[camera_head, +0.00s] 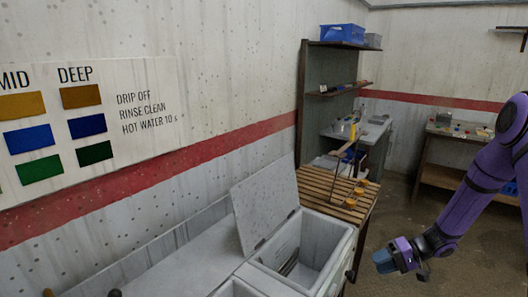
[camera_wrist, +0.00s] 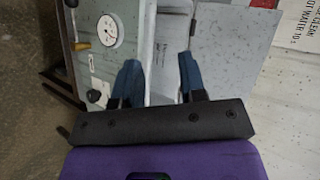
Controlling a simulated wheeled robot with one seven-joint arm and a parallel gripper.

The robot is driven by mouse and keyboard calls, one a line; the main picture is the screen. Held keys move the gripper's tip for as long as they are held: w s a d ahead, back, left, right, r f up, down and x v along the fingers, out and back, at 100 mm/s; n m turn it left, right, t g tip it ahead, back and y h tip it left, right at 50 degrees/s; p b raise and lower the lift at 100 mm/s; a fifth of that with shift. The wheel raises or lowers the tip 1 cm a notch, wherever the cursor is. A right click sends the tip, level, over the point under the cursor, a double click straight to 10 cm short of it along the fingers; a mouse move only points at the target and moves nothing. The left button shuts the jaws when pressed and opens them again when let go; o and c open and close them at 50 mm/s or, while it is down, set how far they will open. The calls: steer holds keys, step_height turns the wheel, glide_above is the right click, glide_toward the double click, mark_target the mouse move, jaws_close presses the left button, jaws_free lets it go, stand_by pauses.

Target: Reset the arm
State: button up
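My purple arm reaches in from the right in the head view and ends in my gripper (camera_head: 382,263), with its blue fingers pointing left and down. In the wrist view the two blue fingers of my gripper (camera_wrist: 160,63) stand apart with nothing between them, so it is open and empty. It is clear of the floor, to the right of the grey tank (camera_head: 330,228). The tank also shows beyond the fingers in the wrist view, with a round dial (camera_wrist: 108,30) on its front.
The tank's grey lid (camera_head: 265,203) stands open against the wall side. A slatted wooden rack (camera_head: 318,187) with orange-topped items stands behind the tank. A shelf unit (camera_head: 318,120) with a blue crate (camera_head: 342,33) is farther back. Floor (camera_head: 400,207) lies open around my gripper.

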steer(key=s+a+r+n+h, duration=0.1)
steer(key=s+a+r+h, duration=0.15)
steer(key=r, duration=0.65)
steer(key=s+a+r+g+h, duration=0.15)
steer(key=s+r, duration=0.25)
steer(key=r, duration=0.5)
steer(key=s+a+r+n+h, duration=0.1)
steer(key=s+r+h, duration=0.2)
steer(key=r, duration=0.6)
steer(key=s+r+t+h, duration=0.2)
steer(key=s+r, duration=0.4)
steer(key=s, duration=0.4)
steer(key=s+r+m+t+h, duration=0.1)
steer(key=s+r+t+h, duration=0.2)
steer(key=s+r, duration=0.4)
steer(key=s+t, duration=0.1)
steer(key=s, duration=0.2)
steer(key=shift+a, duration=0.3)
